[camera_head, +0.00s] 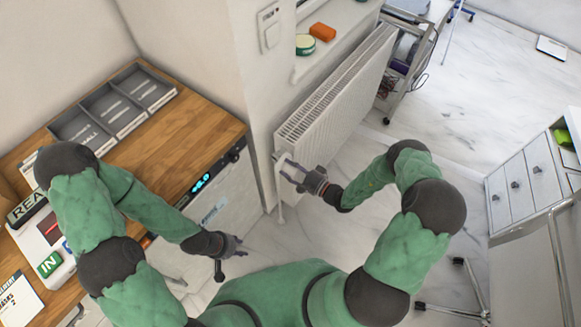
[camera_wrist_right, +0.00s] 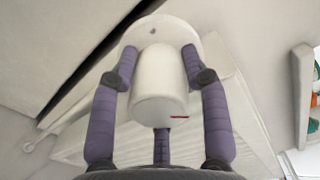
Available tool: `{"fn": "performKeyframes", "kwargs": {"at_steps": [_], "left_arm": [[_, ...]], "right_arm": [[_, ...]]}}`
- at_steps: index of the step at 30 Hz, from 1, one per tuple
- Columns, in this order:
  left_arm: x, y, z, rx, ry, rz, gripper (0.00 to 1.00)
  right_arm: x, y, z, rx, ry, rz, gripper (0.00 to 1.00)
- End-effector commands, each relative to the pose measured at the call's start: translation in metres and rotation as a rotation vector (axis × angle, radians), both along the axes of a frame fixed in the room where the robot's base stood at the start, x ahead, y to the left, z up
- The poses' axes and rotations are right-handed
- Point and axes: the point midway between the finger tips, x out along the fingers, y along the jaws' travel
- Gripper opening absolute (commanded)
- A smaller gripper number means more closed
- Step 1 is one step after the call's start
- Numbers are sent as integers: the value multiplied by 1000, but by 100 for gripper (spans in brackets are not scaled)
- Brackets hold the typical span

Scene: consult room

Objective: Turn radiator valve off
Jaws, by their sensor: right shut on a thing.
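The white radiator (camera_head: 335,95) is fixed to the wall under the sill in the head view. Its white valve knob (camera_wrist_right: 160,88) fills the middle of the right wrist view, with a small red mark on its end. My right gripper (camera_head: 292,174) reaches the radiator's near lower corner. In the head view the fingers partly hide the knob. My left gripper (camera_head: 232,246) hangs empty beside the desk cabinet; its finger opening is too small to judge.
A wooden desk (camera_head: 190,130) with grey trays (camera_head: 113,112) stands at the left. A sill (camera_head: 340,28) above the radiator holds an orange block (camera_head: 322,32) and a green round tin (camera_head: 305,44). A wheeled cart (camera_head: 410,60) stands behind. A white drawer unit (camera_head: 525,188) is at the right.

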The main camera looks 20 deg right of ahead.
Motion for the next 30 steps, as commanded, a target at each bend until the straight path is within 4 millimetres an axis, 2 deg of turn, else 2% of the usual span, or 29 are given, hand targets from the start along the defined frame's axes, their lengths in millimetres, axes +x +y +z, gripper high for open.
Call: {"fn": "performKeyframes", "kwargs": {"at_steps": [18, 30], "left_arm": [[0, 0, -2, 0, 0, 0, 40], [0, 0, -4, 0, 0, 0, 40]], "right_arm": [[-1, 3, 0, -423, -336, 6, 13], [-2, 4, -2, -557, -437, 7, 13]]}}
